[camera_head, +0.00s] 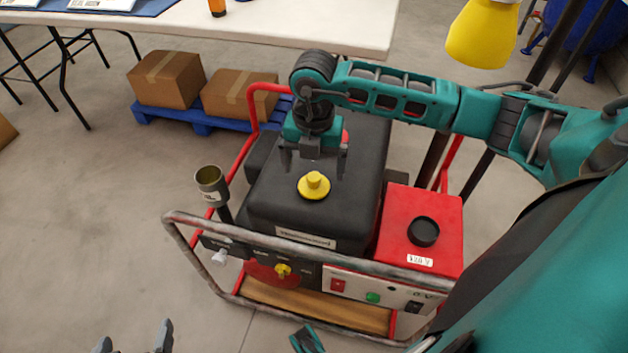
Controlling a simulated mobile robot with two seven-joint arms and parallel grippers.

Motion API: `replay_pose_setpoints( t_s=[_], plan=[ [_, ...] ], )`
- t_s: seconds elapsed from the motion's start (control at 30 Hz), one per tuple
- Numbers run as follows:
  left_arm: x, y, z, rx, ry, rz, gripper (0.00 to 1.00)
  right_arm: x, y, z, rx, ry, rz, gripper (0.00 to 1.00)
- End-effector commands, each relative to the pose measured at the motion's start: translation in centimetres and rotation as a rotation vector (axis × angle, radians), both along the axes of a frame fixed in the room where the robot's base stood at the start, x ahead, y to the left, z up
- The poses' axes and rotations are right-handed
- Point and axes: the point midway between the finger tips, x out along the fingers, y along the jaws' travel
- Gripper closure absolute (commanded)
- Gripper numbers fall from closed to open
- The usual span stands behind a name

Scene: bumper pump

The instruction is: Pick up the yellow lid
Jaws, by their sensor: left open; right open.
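The yellow lid (314,186), a round disc with a raised knob, sits on top of the black housing (270,212) of the pump machine. My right gripper (313,168) reaches in from the right and points down, open and empty. It is over the black housing, just behind the lid in the picture, and appears apart from it. My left gripper (134,341) is at the bottom left edge, partly cut off, open and empty, away from the machine.
A grey and red tube frame (290,247) surrounds the machine. A red box with a black cap (424,231) is on its right, an upright cup-like filler (211,184) on its left. Cardboard boxes (165,79) on a blue pallet and a white table (300,25) stand behind.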

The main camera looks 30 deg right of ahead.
Motion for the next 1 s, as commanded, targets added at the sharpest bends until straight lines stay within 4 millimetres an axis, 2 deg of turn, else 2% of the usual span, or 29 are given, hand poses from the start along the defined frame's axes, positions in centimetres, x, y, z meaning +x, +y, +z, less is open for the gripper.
replay_pose_setpoints(
  t_s=[0.2, 0.3, 0.53, 1.0],
  plan=[
    [0.0, -0.1, -1.3, -0.006, 0.002, 0.004, 0.0, 0.2, -0.2, -3.5, 0.001, 0.003, 0.0, 0.02],
    [0.0, -0.2, -1.5, -0.008, 0.002, 0.006, 0.0, 0.2, -0.2, -4.5, 0.0, 0.001, 0.0, 0.02],
    [0.0, -0.2, -1.5, -0.008, 0.002, 0.007, 0.0, 0.2, -0.2, -4.6, 0.001, -0.001, 0.001, 0.02],
    [0.0, 0.0, -1.5, -0.002, 0.002, 0.003, 0.0, 0.2, -0.2, -4.6, 0.001, 0.0, 0.001, 0.46]
  ],
)
